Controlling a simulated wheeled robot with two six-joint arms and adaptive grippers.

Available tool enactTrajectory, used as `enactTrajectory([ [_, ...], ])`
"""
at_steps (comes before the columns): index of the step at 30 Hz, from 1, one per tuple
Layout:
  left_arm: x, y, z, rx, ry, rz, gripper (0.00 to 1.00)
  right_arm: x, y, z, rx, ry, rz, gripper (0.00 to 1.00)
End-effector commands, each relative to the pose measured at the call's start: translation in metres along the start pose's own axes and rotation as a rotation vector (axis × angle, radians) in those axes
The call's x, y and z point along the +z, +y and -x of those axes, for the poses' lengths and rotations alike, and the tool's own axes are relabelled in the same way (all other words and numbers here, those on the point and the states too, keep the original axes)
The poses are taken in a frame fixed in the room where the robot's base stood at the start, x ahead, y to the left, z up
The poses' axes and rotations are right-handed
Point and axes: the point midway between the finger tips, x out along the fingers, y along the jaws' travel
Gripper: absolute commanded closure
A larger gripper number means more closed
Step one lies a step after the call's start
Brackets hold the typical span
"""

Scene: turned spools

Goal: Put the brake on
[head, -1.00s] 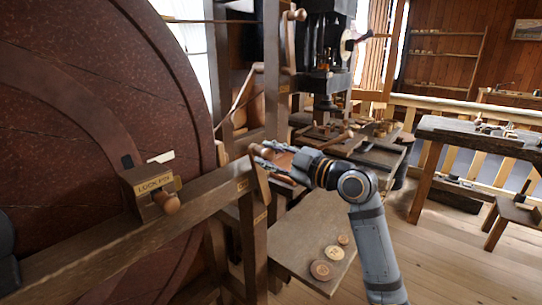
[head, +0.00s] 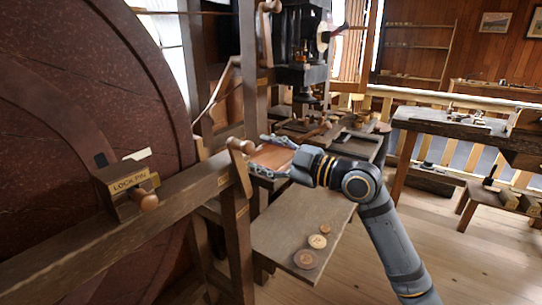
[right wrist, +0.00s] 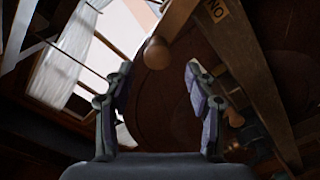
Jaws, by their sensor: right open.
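The brake lever, a wooden bar with a round knob (head: 239,146), stands at the end of the wooden beam (head: 150,222) beside the big dark wheel (head: 75,95). In the right wrist view a wooden knob (right wrist: 157,52) shows beyond and between the spread fingers (right wrist: 159,90), with nothing held. My left gripper is out of view.
A lock pin box with a wooden knob (head: 148,200) sits on the beam. A low board (head: 285,235) with several round wooden pieces lies below my right arm.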

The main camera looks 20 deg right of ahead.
Motion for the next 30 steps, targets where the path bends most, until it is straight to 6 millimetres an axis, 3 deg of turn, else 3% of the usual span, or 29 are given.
enactTrajectory([
  [9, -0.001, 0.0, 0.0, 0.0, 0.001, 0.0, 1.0, 0.001, 0.0, 0.023, 0.0, -0.001, 0.001, 0.45],
  [24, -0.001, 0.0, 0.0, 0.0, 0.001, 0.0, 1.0, 0.001, -0.002, 0.024, -0.002, -0.001, -0.004, 0.45],
  [27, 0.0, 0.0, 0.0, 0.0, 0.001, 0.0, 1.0, 0.017, -0.022, 0.022, -0.028, -0.044, -0.044, 0.45],
  [29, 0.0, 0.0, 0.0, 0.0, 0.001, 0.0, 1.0, 0.039, -0.05, 0.021, -0.06, -0.108, -0.101, 0.45],
  [30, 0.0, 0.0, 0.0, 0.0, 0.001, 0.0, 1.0, 0.057, -0.074, 0.023, -0.085, -0.167, -0.152, 0.45],
])
